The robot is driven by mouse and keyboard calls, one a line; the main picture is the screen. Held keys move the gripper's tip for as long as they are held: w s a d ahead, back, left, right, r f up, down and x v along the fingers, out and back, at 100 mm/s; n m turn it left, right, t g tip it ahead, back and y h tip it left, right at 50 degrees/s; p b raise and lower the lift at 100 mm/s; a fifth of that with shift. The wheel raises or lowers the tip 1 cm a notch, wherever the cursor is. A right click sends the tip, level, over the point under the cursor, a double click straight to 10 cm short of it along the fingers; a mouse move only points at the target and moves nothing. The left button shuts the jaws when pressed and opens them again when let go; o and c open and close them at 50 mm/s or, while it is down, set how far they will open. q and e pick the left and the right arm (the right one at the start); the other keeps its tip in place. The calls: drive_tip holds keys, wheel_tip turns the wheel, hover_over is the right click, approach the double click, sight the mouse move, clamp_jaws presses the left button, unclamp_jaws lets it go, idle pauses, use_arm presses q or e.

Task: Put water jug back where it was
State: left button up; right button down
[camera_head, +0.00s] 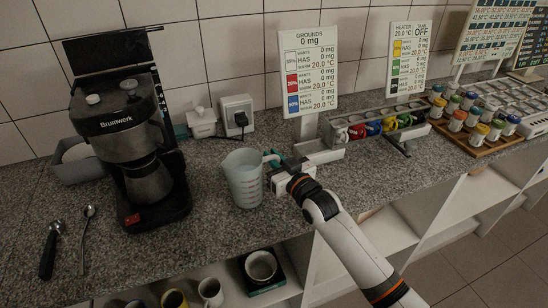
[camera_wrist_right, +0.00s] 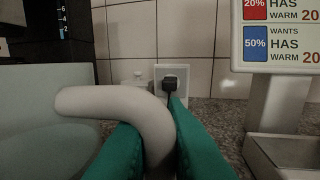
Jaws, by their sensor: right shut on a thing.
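The water jug (camera_head: 243,180) is a pale, translucent pitcher with markings on its side. It stands upright on or just above the granite counter, right of the coffee maker; I cannot tell if its base touches. My right gripper (camera_head: 278,165) is shut on the jug's handle from the right. In the right wrist view, the green fingers (camera_wrist_right: 160,150) sit on both sides of the pale curved handle (camera_wrist_right: 110,100), and the jug body (camera_wrist_right: 40,130) is at the left. My left gripper is not in view.
The Brunwerk coffee maker (camera_head: 128,140) stands left of the jug. A wall socket with a plug (camera_head: 237,115) is behind it. A grounds sign (camera_head: 309,75) and a rack of coloured containers (camera_head: 375,128) are to the right. Spoons (camera_head: 85,225) lie at left. Mugs (camera_head: 210,290) sit on the shelf below.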

drive_tip(key=shift+r, duration=0.1)
drive_tip(key=c, duration=1.9)
unclamp_jaws()
drive_tip(key=shift+f, duration=0.25)
drive_tip(key=o, duration=0.4)
drive_tip(key=shift+o, duration=0.2)
drive_tip(key=shift+r, duration=0.1)
drive_tip(key=b+v, duration=0.1)
drive_tip(key=v, duration=1.1)
drive_tip(key=shift+r, duration=0.15)
